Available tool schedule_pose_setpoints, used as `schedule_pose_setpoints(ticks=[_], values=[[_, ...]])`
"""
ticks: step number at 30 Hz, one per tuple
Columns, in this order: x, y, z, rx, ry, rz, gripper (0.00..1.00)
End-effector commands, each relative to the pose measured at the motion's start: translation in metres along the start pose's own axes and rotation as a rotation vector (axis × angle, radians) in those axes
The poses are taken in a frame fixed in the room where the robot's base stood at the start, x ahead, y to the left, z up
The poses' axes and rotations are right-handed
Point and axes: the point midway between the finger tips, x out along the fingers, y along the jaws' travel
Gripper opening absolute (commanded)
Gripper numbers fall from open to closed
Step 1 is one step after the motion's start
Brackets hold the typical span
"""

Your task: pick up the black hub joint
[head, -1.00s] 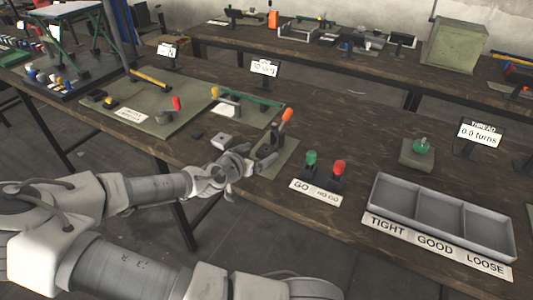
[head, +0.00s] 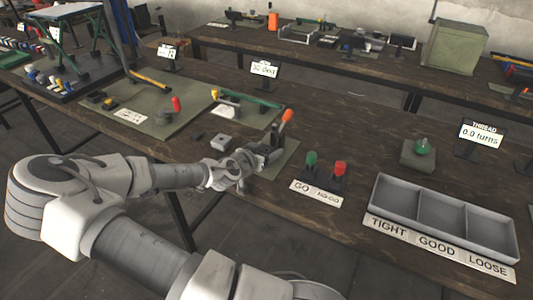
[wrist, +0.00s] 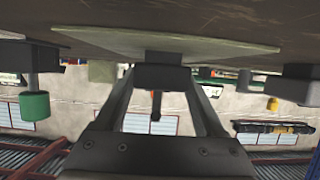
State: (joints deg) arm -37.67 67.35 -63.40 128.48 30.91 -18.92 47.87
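My gripper (head: 258,158) is low over the bench at the press with the orange handle (head: 287,116). The wrist view looks upside down, with the bench at the top. There my two fingers (wrist: 160,80) stand apart, with a dark block (wrist: 160,76) between or just beyond their tips; contact cannot be told. A thin dark stem runs from this block. I cannot tell whether it is the black hub joint or part of the press. A small dark piece (head: 197,135) lies left of a grey metal block (head: 220,143) on the bench.
Green and red gauges (head: 325,164) stand right of the press, behind the GO label. A grey three-part tray (head: 445,215) lies further right. A green-topped fixture (head: 422,148) stands behind it. A green mat (head: 150,108) with tools lies to the left.

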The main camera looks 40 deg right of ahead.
Motion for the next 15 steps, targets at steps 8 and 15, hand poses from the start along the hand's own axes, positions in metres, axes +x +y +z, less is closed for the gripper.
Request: schedule_pose_setpoints(ticks=[8,15], values=[[-0.0002,0.0001,0.0,0.0,0.0,0.0,0.19],[-0.0002,0.0001,-0.0003,0.0,0.001,0.0,0.1]])
